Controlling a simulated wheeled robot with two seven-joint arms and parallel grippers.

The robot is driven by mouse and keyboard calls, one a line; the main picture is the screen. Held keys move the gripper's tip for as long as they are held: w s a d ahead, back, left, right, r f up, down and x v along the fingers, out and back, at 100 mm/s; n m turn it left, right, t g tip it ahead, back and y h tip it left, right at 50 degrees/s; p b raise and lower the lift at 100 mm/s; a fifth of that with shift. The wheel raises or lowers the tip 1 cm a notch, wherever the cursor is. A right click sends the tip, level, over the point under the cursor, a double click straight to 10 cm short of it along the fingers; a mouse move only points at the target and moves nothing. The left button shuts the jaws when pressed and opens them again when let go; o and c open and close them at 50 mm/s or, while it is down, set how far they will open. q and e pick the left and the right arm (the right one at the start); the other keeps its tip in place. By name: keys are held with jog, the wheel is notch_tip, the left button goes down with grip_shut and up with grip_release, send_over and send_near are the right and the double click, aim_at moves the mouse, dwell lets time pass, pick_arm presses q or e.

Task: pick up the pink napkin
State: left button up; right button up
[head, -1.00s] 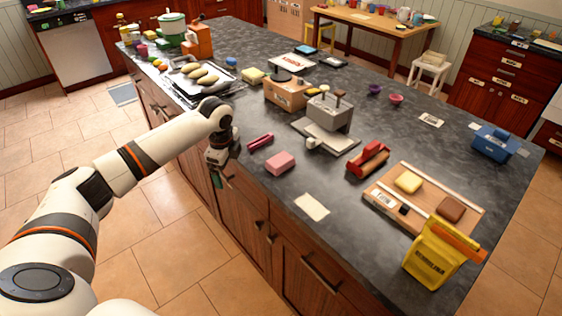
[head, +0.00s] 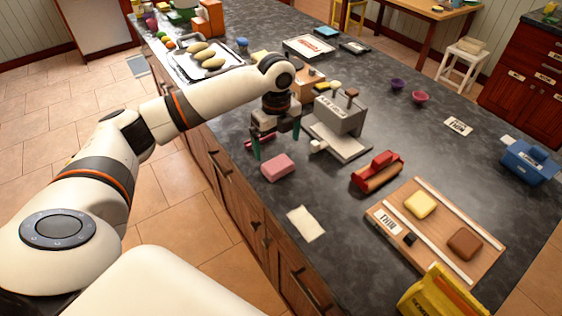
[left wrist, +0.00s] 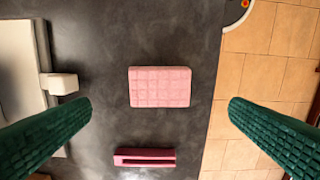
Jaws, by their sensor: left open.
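The pink napkin (head: 277,167), a thick, folded-looking rectangle, lies flat on the dark countertop near its left edge. In the left wrist view the napkin (left wrist: 160,87) shows whole, with a grid-like texture, between the two green fingers. My left gripper (head: 276,145) is open and empty, pointing down above the counter, just behind the napkin in the head view. In the left wrist view my left gripper (left wrist: 160,106) has its fingers wide apart, one on each side of the napkin and not touching it. My right gripper is not in view.
A magenta bar-shaped item (left wrist: 145,157) lies near the napkin. A grey box-like device on a base (head: 340,122) stands right of the gripper. A red item (head: 377,170), a wooden board (head: 437,235) and a cream sheet (head: 306,223) lie nearer. The counter edge is close on the left.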

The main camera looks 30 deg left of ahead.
aim_at(278, 163)
pick_arm(q)
jog(key=shift+s+f, duration=0.2)
jog(key=shift+f, duration=0.9)
jog(key=shift+w+f+p, duration=0.15)
jog(key=shift+f+p, duration=0.25)
jog(key=shift+f, duration=0.25)
notch_tip(278, 163, down, 4)
jog(key=shift+w+d+r+p, duration=0.1)
jog(key=shift+d+r+p, duration=0.1)
jog(key=shift+p, duration=0.5)
jog(key=shift+a+f, duration=0.1)
jog(key=shift+f, duration=0.4)
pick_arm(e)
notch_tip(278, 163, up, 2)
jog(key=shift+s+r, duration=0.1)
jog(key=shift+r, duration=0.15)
pick_arm(q)
jog(key=c, duration=1)
notch_tip(278, 163, up, 10)
jog(key=b, duration=0.2)
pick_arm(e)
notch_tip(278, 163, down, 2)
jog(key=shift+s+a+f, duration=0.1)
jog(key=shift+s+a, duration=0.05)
